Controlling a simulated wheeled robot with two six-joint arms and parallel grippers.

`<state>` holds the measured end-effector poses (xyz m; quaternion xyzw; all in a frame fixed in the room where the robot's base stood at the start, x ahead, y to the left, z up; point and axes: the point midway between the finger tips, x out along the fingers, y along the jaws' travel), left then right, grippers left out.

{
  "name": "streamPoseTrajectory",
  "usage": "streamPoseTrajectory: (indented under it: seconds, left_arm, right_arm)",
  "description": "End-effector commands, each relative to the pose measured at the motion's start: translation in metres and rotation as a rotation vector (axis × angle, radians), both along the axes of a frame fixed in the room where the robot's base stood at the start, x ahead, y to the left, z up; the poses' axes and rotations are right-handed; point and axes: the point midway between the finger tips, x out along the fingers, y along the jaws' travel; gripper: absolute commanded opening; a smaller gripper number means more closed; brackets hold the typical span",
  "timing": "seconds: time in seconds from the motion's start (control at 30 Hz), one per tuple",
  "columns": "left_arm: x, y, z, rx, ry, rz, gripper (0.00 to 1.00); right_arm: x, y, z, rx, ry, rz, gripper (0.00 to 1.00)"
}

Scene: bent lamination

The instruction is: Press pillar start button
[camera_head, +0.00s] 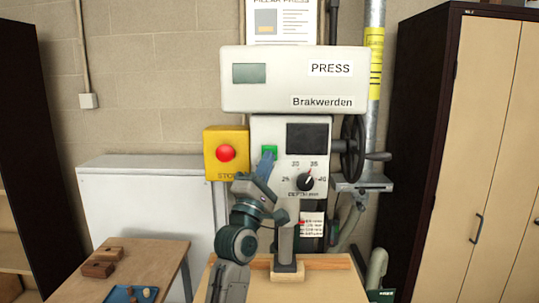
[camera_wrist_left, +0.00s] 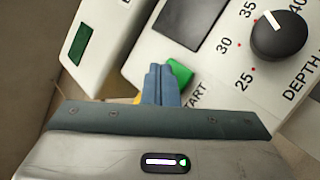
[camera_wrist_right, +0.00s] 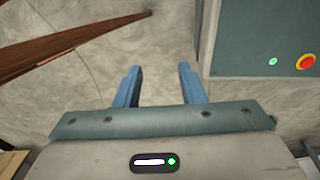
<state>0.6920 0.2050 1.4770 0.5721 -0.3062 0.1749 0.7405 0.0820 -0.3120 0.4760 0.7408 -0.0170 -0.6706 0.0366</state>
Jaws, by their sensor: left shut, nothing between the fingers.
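The green start button (camera_head: 269,149) is on the white front panel of the press (camera_head: 295,80), left of the dark screen. My left gripper (camera_head: 265,162) is shut and empty, its blue fingertips right at the lower side of the button. In the left wrist view, the button (camera_wrist_left: 181,73) shows beside the shut fingertips (camera_wrist_left: 160,70), which cover part of it. I cannot tell whether they touch it. "START" is partly readable near it. My right gripper (camera_wrist_right: 158,85) is open and empty in the right wrist view, with floor beyond its fingers.
A yellow box with a red stop button (camera_head: 226,153) is just left of the start button. A depth knob (camera_head: 306,182) and a handwheel (camera_head: 354,150) are to the right. A wooden table (camera_head: 140,270) with small blocks stands at lower left. A cabinet (camera_head: 480,130) is at right.

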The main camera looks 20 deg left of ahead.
Motion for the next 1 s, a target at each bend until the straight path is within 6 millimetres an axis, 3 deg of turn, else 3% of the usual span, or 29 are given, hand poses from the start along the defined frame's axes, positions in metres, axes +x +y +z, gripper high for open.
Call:
streamPoseTrajectory:
  seconds: [1.0]
  left_arm:
    - [0.011, 0.003, 0.0, 0.001, 0.0, 0.001, 0.0]
  right_arm:
    - [0.0, 0.002, -0.001, 0.002, -0.001, -0.001, 0.36]
